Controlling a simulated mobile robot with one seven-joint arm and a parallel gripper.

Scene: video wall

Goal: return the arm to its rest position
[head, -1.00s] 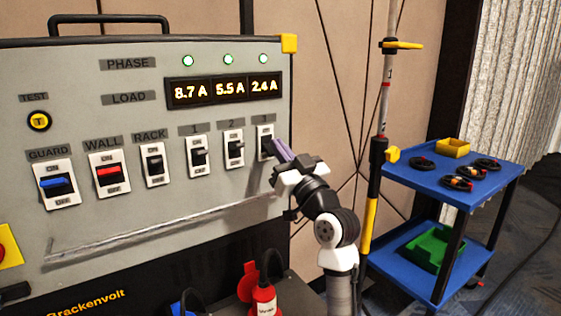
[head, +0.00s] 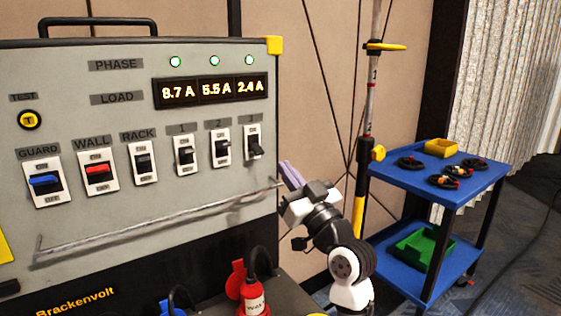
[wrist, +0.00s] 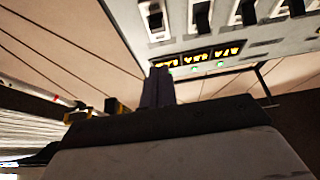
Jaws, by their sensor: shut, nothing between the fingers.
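My gripper (head: 289,174) is shut and empty in the head view, just right of the panel's right edge and below switch 3 (head: 254,142). A gap shows between its fingertips and that switch. The grey power panel (head: 120,215) has a row of switches: a blue GUARD switch (head: 45,183), a red WALL switch (head: 98,173), and dark RACK, 1, 2 and 3 switches. Its display (head: 210,90) reads 8.7 A, 5.5 A and 2.4 A under three lit green lamps. In the wrist view, the shut fingers (wrist: 157,88) point toward the panel, which appears upside down.
A blue cart (head: 400,182) stands at the right with a yellow bin (head: 441,148), several dark cable coils and a green tray (head: 425,246). A pole (head: 369,110) stands between panel and cart. A bar runs along the panel front.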

